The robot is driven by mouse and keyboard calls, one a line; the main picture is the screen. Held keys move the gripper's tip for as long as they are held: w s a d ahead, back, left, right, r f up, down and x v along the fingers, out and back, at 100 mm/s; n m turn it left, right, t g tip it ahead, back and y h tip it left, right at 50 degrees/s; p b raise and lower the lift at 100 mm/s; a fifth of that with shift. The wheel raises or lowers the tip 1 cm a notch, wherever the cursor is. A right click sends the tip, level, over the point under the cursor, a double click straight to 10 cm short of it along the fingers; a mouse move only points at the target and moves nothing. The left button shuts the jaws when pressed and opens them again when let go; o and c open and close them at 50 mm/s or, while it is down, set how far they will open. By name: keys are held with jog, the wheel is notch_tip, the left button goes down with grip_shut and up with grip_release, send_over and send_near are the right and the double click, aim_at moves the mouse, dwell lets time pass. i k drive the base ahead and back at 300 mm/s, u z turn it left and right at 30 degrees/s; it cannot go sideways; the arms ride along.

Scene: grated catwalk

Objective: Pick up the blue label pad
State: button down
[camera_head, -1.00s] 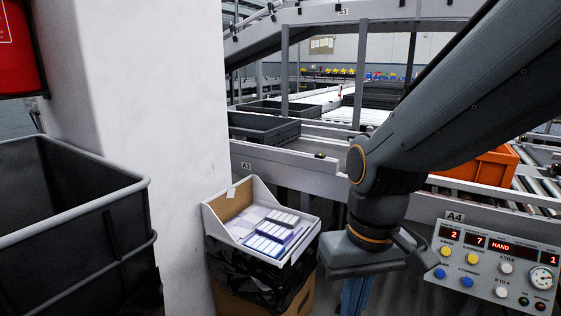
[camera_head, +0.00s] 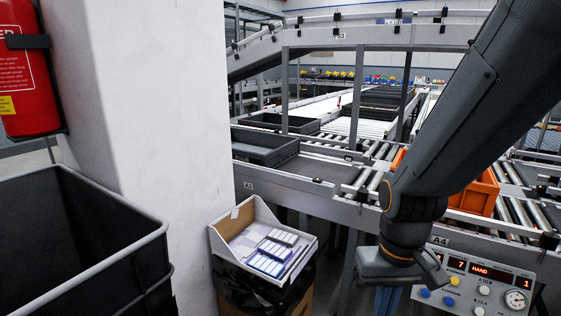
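Several label pads lie in an open white tray (camera_head: 222,236). A blue-violet pad (camera_head: 266,264) lies at the tray's front, with more pads in blue-violet and grey tones just behind it. Their exact colours are hard to tell apart at this size. My gripper (camera_head: 398,272) is at the end of the arm, to the right of the tray and clear of it, in front of the control panel. Its fingers are not clearly visible, so I cannot see whether it is open.
A white pillar (camera_head: 145,120) stands left of the tray, with a large dark bin (camera_head: 150,238) beside it. The tray sits above a black bag (camera_head: 238,282). A control panel (camera_head: 475,283) is at right. Conveyors with a grey tote (camera_head: 266,147) and an orange crate (camera_head: 480,192) run behind.

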aim_at(265, 265)
jog(key=z, duration=1.2)
jog(key=i, duration=1.25)
jog(key=u, duration=2.55)
